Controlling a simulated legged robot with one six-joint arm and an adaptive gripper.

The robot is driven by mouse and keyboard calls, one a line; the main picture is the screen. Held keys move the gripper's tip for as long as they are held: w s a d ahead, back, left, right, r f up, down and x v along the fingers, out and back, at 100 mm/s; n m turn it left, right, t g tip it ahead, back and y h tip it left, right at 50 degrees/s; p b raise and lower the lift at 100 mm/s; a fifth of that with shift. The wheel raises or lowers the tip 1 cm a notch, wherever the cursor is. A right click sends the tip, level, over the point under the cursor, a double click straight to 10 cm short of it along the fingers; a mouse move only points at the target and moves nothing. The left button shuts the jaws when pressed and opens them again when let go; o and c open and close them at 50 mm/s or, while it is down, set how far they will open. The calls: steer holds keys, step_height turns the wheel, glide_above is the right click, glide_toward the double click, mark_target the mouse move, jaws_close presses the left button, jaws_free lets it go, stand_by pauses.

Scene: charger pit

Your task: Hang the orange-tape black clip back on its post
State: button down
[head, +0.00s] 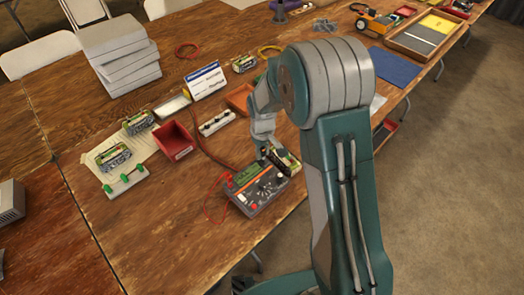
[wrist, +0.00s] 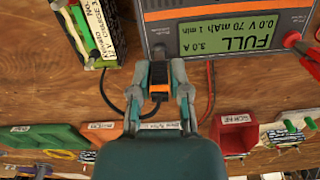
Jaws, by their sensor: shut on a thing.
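The black clip with orange tape (wrist: 159,78) is between the fingers of my gripper (wrist: 162,92) in the wrist view. My gripper is shut on it, just beside the charger (wrist: 230,35), and a black lead curves away from it. In the head view my gripper (head: 267,147) is over the table behind the charger (head: 257,188), and I cannot make out the clip there. A white stand with green posts (head: 125,182) is at the left of the table. I cannot tell which post belongs to the clip.
A battery pack (wrist: 98,30) lies close beside my gripper. A red clip (wrist: 300,45) is at the charger's other side. A red bin (head: 176,142), a white strip (head: 217,123) and a sign (head: 206,80) stand farther back. Bare wood lies left of the charger.

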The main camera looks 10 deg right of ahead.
steer(key=c, duration=0.5)
jaws_free()
steer(key=shift+o, duration=1)
steer(key=shift+r, duration=3.8)
